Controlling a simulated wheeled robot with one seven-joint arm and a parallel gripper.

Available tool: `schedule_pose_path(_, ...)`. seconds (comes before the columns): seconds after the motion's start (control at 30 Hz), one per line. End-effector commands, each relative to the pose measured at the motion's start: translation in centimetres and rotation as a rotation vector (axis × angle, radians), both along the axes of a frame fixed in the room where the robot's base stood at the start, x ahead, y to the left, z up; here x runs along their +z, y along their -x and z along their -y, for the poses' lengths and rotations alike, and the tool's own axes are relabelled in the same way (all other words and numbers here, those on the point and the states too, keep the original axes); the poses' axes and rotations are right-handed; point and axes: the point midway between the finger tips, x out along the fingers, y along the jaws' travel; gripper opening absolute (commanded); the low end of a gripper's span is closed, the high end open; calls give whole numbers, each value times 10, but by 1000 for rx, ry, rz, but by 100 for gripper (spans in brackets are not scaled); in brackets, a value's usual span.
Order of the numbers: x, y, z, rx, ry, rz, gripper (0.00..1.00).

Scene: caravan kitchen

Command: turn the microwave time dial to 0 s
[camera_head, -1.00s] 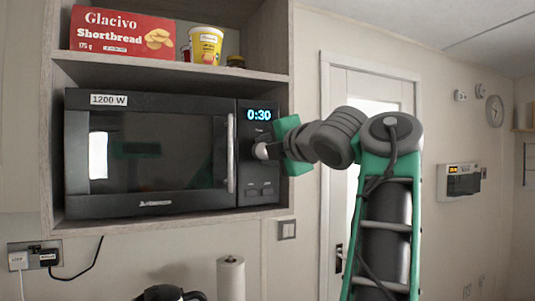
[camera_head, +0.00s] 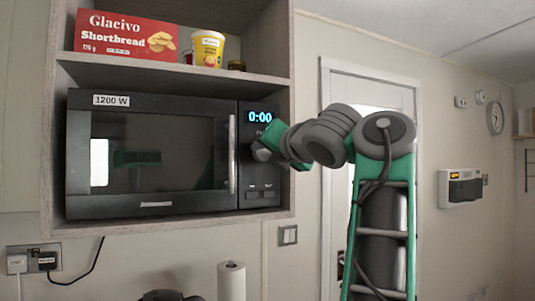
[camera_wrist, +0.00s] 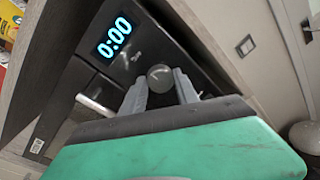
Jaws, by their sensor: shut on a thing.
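The black microwave (camera_head: 150,101) stands on a wooden shelf, door closed. Its display (camera_head: 260,117) reads 0:00, and it reads the same in the wrist view (camera_wrist: 113,38). The round time dial (camera_wrist: 160,76) sits below the display, between my gripper's fingertips. My gripper (camera_head: 262,150) is at the microwave's control panel, shut on the dial. In the wrist view my gripper (camera_wrist: 161,88) has one finger on each side of the dial. In the head view the gripper mostly covers the dial.
A red shortbread box (camera_head: 122,37) and a yellow pot (camera_head: 207,48) stand on the shelf above. The microwave's vertical door handle (camera_head: 232,153) is just left of the control panel. A paper roll (camera_head: 231,281) stands below. A door (camera_head: 340,84) is behind my arm.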

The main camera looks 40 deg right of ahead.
Motion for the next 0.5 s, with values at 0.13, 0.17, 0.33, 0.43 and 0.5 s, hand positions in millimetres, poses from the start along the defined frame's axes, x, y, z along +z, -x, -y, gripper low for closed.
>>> schedule_pose_path(0.13, 0, 0, 0, -1, 16, -4, 0)
schedule_pose_path(0.17, 0, 0, 1, -1, 17, -4, 0)
schedule_pose_path(0.33, 0, 0, 0, -1, 17, -5, 0)
schedule_pose_path(0.43, 0, 0, 0, -1, 17, -5, 0)
schedule_pose_path(0.5, 0, 0, 0, -1, 17, -5, 37)
